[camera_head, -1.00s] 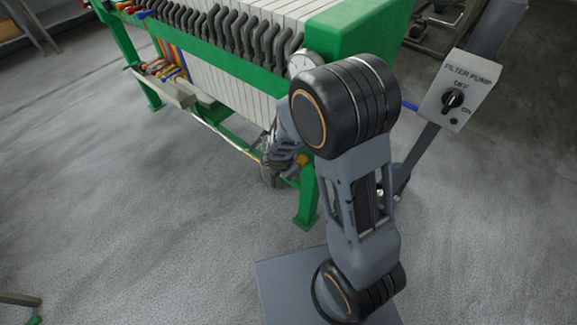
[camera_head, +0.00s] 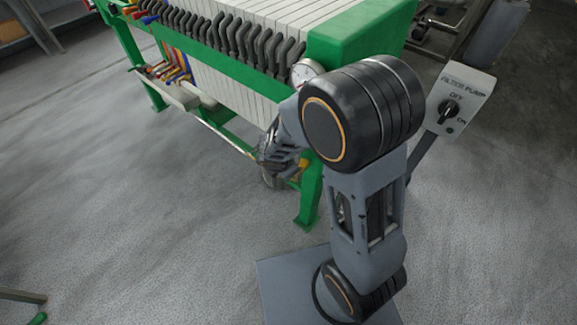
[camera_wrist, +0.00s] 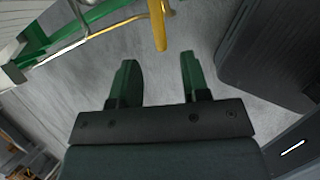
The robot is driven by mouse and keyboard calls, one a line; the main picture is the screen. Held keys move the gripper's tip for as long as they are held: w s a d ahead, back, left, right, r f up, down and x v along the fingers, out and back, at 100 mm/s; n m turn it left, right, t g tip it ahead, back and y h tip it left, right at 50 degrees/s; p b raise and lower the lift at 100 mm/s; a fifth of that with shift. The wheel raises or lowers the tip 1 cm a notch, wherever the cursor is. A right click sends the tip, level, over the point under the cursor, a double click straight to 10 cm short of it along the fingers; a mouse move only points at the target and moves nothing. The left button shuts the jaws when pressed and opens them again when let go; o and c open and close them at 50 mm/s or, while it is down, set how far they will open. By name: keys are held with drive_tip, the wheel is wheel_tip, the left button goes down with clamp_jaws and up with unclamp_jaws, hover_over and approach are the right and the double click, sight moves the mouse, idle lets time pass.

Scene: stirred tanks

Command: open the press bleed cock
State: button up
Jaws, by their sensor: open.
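A yellow lever (camera_wrist: 157,24), which looks like the bleed cock's handle, points down from the top of the wrist view. It lies ahead of the gap between my fingers, slightly left of centre, and apart from them. In the head view a small yellow part (camera_head: 304,162) shows by the green press leg, just right of my gripper (camera_head: 268,160). In the wrist view my gripper (camera_wrist: 160,78) is open, with two green fingers and nothing between them. The cock's body is not clear in either view.
The green filter press (camera_head: 365,35) with white plates stands ahead, with a pressure gauge (camera_head: 306,70) on its end. A filter pump switch box (camera_head: 462,100) is at the right. A green rail (camera_wrist: 90,18) crosses the wrist view's upper left. Grey floor (camera_head: 130,220) is clear at the left.

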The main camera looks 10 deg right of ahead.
drive_tip(key=p+v, duration=0.2)
drive_tip(key=v, duration=0.6)
drive_tip(key=shift+s+r+p, duration=0.15)
drive_tip(key=shift+r+p, duration=0.1)
drive_tip(key=shift+p, duration=0.15)
